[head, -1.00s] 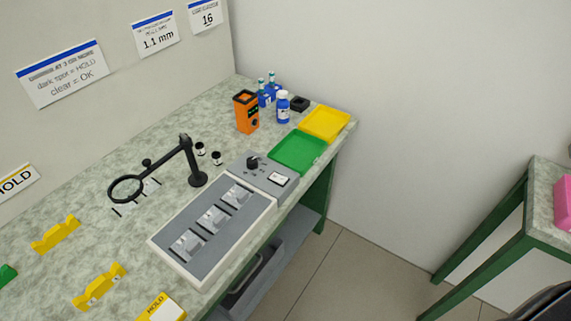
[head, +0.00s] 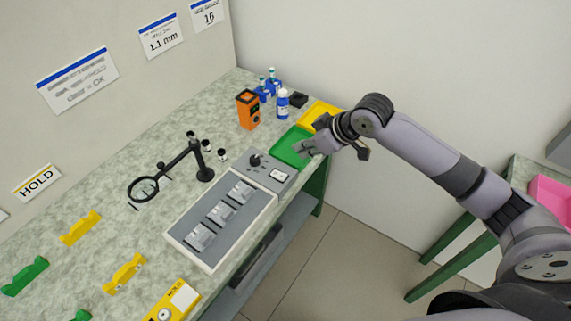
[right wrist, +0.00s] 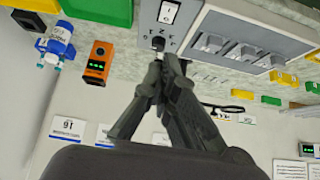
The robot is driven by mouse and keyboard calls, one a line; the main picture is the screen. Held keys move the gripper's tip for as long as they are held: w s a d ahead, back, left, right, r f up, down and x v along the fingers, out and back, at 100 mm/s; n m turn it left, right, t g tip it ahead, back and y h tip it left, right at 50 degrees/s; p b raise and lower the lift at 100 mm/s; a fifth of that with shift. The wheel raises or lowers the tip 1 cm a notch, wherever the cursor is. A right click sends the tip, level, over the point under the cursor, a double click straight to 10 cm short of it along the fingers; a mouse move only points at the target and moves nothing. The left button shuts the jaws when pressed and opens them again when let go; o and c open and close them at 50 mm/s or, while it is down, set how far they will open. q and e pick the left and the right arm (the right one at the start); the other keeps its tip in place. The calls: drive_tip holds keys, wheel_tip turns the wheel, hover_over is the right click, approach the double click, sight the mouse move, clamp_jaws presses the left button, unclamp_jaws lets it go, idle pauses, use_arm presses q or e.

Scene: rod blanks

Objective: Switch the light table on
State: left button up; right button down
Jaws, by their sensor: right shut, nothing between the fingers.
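The light table (head: 187,243) is a pale box with a dark grey top carrying several clear pieces; its top does not glow. At its far end is a grey control box (head: 268,184) with a black knob (head: 255,160) and a white rocker switch (head: 278,175). My right gripper (head: 305,149) is shut and empty, over the green tray and to the right of the control box. In the right wrist view the fingertips (right wrist: 168,62) appear near the knob (right wrist: 158,43), with the switch (right wrist: 168,12) beyond. I cannot tell any contact. My left gripper is not in view.
A green tray (head: 287,153) and yellow tray (head: 312,112) lie past the control box. An orange device (head: 248,110), a blue bottle (head: 283,104) and a black magnifier stand (head: 204,174) are nearby. Yellow holders (head: 125,273) are at the front left.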

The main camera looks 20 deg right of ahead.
drive_tip(key=p, duration=0.2)
hover_over(277, 172)
drive_tip(key=s+d, duration=0.1)
drive_tip(key=s, duration=0.1)
drive_tip(key=f, duration=0.8)
drive_tip(key=shift+w+d, duration=0.1)
drive_tip(key=shift+d, duration=0.1)
drive_tip(key=f, duration=0.1)
drive_tip(key=f+p, duration=0.1)
drive_tip(key=shift+s+d+f, duration=0.15)
drive_tip(key=shift+s+f, duration=0.05)
drive_tip(key=shift+f, duration=0.15)
drive_tip(key=shift+d+f, duration=0.1)
drive_tip(key=shift+f, duration=0.55)
drive_tip(key=shift+s+d+f+t+y+b, duration=0.15)
drive_tip(key=shift+s+f+t+y+b, duration=0.15)
drive_tip(key=shift+f+b, duration=0.55)
drive_tip(key=shift+r, duration=0.45)
drive_tip(key=shift+w, duration=0.2)
